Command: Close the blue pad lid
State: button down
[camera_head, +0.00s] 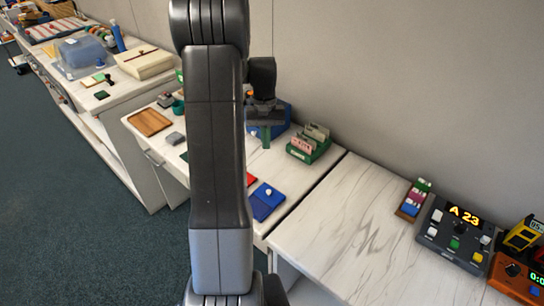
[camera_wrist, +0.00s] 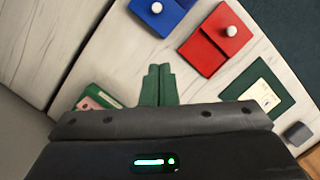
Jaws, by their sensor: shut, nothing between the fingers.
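The blue pad (camera_head: 266,203) lies on the pale counter right of my arm, with a white knob (camera_head: 268,191) on it. In the wrist view the blue pad (camera_wrist: 168,18) is cut off by the top edge, and its knob (camera_wrist: 156,8) shows. I cannot tell how far its lid is open. My gripper (camera_wrist: 158,72) has its green fingers together, with nothing between them. In the head view my gripper (camera_head: 266,137) is above the counter, behind the blue pad and apart from it.
A red pad (camera_wrist: 221,36) with a white knob lies beside the blue one. A green card rack (camera_head: 308,150) stands to the right of my gripper. A dark green pad (camera_wrist: 262,88) and a grey block (camera_wrist: 298,133) lie nearby.

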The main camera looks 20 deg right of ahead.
send_near(268, 188)
jog(key=f, duration=0.1)
jog(key=w+f, duration=0.1)
jog(key=f, duration=0.1)
jog(key=shift+w+d+p, duration=0.1)
jog(key=shift+d+p, duration=0.1)
jog(key=shift+p, duration=0.1)
jog(key=s, duration=0.1)
jog(key=s+f, duration=0.1)
jog(key=shift+s+a+f+p, duration=0.25)
jog(key=shift+s+a+p, duration=0.1)
jog(key=shift+s, duration=0.05)
jog(key=shift+s+a+f, duration=0.15)
jog(key=shift+s+f, duration=0.1)
jog(key=shift+s, duration=0.25)
